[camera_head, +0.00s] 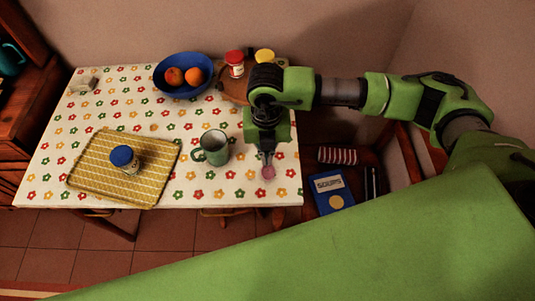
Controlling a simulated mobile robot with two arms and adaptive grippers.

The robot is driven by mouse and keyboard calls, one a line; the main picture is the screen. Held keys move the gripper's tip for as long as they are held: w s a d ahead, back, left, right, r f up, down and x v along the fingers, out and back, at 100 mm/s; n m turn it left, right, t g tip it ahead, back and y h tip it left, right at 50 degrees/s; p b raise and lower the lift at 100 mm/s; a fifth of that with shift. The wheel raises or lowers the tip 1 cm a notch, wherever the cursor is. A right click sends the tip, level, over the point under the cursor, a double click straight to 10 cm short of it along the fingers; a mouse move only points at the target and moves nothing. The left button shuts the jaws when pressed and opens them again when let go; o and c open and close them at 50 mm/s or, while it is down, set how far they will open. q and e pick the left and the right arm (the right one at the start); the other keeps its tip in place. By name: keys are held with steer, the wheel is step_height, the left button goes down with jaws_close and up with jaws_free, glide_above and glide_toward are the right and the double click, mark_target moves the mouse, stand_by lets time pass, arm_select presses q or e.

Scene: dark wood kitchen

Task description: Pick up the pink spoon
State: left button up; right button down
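The pink spoon (268,173) shows as a small pink round part near the front right corner of the table. The rest of it is hidden by my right gripper. My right gripper (267,160) points down with its fingertips right at the pink part. The fingers look close together, but I cannot tell whether they are shut on the spoon, or whether it touches the table. My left gripper is not in view.
A green mug (214,147) stands just left of my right gripper. A blue-lidded jar (125,159) is on a yellow mat (90,181). A blue fruit bowl (171,91) and a round wooden board (231,93) with jars are at the back. A chair with a blue book (331,188) stands right.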

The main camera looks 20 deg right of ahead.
steer(key=s+a+r+b, duration=0.1)
steer(key=s+a+r, duration=0.1)
steer(key=s, duration=0.5)
steer(key=shift+s+a+r+b, duration=0.25)
steer(key=shift+a+r+b, duration=0.15)
steer(key=shift+r, duration=0.25)
steer(key=c, duration=0.6)
jaws_free()
steer(key=shift+r, duration=0.1)
